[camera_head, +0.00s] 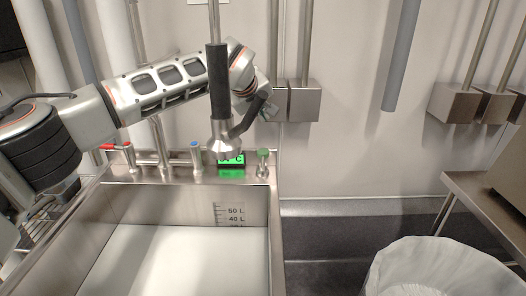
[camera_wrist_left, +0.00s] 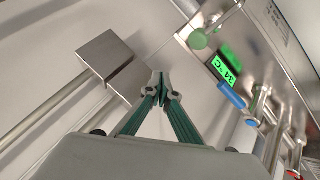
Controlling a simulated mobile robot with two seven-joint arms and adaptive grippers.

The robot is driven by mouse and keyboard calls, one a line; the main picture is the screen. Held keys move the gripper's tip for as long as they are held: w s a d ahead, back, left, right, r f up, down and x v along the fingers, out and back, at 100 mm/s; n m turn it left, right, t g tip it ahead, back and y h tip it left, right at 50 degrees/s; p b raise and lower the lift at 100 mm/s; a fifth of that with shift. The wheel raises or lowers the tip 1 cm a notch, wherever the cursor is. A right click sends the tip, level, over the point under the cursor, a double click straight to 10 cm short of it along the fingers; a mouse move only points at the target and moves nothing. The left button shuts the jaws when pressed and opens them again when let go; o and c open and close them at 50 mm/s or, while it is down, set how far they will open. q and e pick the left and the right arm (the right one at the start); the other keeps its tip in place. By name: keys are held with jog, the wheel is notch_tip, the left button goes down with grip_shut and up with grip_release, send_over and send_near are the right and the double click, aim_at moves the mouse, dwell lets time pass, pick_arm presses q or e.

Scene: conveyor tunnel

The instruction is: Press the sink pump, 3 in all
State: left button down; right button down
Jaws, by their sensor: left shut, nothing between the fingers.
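The sink pump, a small metal post with a green top (camera_head: 263,156), stands on the sink's back ledge, right of the green-lit display. Its green knob also shows in the wrist view (camera_wrist_left: 198,40), up and to the right of my fingertips. My left gripper (camera_head: 269,110) is above the back ledge, partly hidden behind the hanging spray head, and apart from the pump. In the wrist view its two fingers (camera_wrist_left: 160,86) meet at the tips with nothing between them. My right gripper is in neither view.
The spray head with black grip (camera_head: 217,80) hangs in front of my left wrist. Blue-topped tap (camera_head: 196,150) and display (camera_head: 231,160) stand left of the pump. The steel sink (camera_head: 190,198) lies below. A lined bin (camera_head: 440,262) is at lower right.

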pick_arm(q)
jog(key=b, duration=0.2)
send_over(262, 151)
notch_tip(262, 151, down, 6)
jog(key=shift+r, duration=0.15)
jog(key=shift+f, duration=1.25)
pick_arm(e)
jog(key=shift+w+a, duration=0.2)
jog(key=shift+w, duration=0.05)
pick_arm(q)
jog(key=shift+f+p, duration=0.35)
jog(key=shift+p, duration=0.05)
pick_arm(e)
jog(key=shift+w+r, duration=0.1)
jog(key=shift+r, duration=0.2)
pick_arm(q)
jog(key=shift+s+f, duration=0.15)
jog(key=shift+f, duration=1.35)
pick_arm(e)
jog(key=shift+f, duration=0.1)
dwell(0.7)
pick_arm(q)
jog(key=shift+r, duration=0.15)
